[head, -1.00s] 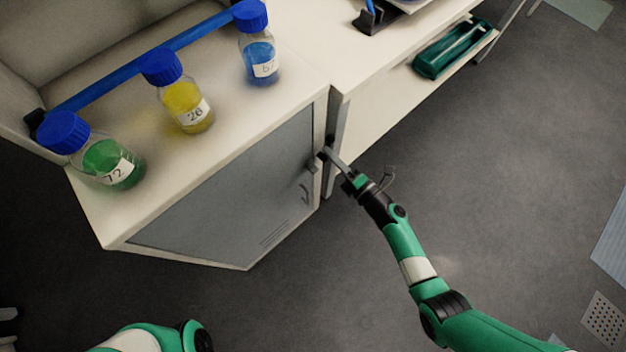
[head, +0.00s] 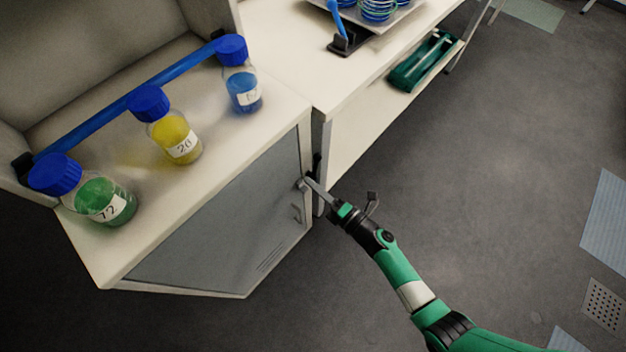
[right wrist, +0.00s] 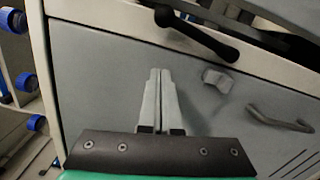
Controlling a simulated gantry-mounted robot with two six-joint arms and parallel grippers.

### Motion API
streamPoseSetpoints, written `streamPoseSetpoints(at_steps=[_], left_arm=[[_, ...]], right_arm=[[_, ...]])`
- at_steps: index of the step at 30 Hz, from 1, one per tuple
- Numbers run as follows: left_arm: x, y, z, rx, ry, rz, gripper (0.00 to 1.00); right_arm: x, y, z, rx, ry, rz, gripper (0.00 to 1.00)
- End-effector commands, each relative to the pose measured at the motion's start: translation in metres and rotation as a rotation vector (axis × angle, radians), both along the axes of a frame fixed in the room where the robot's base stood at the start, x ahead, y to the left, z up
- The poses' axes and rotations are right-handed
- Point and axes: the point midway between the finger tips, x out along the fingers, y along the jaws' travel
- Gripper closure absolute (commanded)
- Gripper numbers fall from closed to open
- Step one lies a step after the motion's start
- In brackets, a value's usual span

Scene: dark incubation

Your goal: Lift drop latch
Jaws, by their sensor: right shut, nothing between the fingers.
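The drop latch shows as a dark lever with a rounded black end in the right wrist view (right wrist: 195,32), across the cabinet's top edge. In the head view a small dark part of it (head: 316,165) shows at the cabinet's corner. A small grey catch (right wrist: 217,80) sits on the grey door (right wrist: 110,75) below the lever. My right gripper (head: 308,183) is at the door's upper right corner, just below the latch. Its fingers (right wrist: 160,72) are together and empty, pointing at the door left of the catch. Whether they touch anything is unclear. My left gripper is out of view.
A curved door handle (right wrist: 280,120) is right of the catch. Bottles with green (head: 105,202), yellow (head: 175,138) and blue (head: 243,88) liquid stand on the cabinet by a blue bar (head: 130,98). A bench (head: 285,40) adjoins it. Open floor (head: 470,170) lies right.

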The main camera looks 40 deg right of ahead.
Motion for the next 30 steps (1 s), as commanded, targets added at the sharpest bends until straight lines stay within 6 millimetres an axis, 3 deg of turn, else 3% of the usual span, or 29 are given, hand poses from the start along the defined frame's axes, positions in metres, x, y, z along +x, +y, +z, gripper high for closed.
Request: streamPoseSetpoints(at_steps=[1,6,12,30], left_arm=[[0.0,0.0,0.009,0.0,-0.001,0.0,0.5],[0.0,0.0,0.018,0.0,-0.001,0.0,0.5],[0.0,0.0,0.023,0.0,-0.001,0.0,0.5],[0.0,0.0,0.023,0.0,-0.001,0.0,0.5]], right_arm=[[-0.015,-0.005,0.002,0.002,0.007,-0.006,1.0],[-0.055,-0.013,0.001,0.001,0.007,-0.008,1.0],[-0.084,-0.018,0.0,0.0,0.005,-0.006,1.0],[-0.091,-0.018,0.0,0.001,0.003,-0.003,1.0]])
